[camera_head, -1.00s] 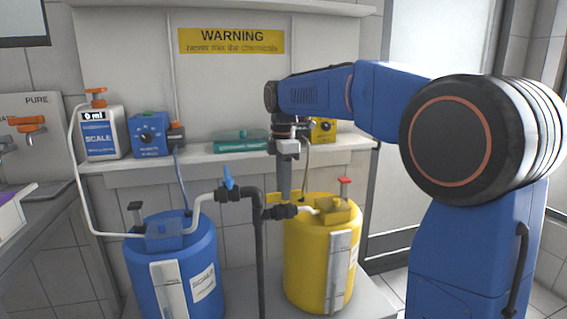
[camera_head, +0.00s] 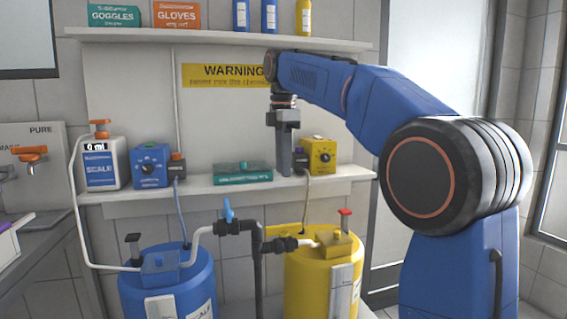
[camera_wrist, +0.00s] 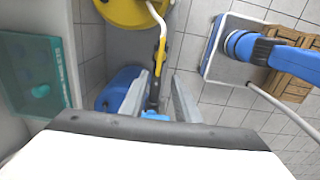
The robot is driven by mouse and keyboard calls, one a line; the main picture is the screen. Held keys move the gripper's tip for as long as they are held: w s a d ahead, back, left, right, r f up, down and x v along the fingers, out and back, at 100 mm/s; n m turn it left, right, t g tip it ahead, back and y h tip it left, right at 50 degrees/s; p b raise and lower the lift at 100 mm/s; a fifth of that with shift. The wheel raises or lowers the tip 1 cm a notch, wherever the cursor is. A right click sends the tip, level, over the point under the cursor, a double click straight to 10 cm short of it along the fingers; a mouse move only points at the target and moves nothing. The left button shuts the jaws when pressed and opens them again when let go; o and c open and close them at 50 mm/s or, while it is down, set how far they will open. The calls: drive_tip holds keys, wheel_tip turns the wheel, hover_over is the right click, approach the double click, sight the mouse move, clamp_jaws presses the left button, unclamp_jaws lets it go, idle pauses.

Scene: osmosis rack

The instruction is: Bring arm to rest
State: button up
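My blue arm (camera_head: 375,105) reaches left from its large black shoulder joint and bends down at the wrist. My gripper (camera_head: 285,170) points straight down in front of the wall shelf, above the yellow barrel (camera_head: 322,285), apart from it. In the wrist view, the two grey fingers of my gripper (camera_wrist: 160,90) stand apart with nothing held between them. The black pipe (camera_wrist: 155,85) and the blue valve handle (camera_wrist: 153,116) show beyond the gap, well below.
The shelf (camera_head: 120,195) holds a scale bottle (camera_head: 100,165), a blue control box (camera_head: 150,165), a teal case (camera_head: 243,173) and a yellow control box (camera_head: 319,156). Below stand a blue barrel (camera_head: 205,275) and pipes with a blue valve (camera_head: 228,212). An upper shelf (camera_head: 210,38) is above.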

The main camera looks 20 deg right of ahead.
drive_tip(key=shift+r, duration=0.2)
drive_tip(key=s+d+f+m+t, duration=0.2)
drive_tip(key=s+f+m, duration=0.7)
drive_tip(key=s+f, duration=0.7)
drive_tip(key=s+d+f+m+t, duration=0.2)
drive_tip(key=s+d+f+m, duration=0.2)
drive_tip(key=s+f+m, duration=0.5)
drive_tip(key=s+f, duration=0.7)
drive_tip(key=s, duration=0.1)
drive_tip(key=shift+s+d+t, duration=0.4)
idle(4.1)
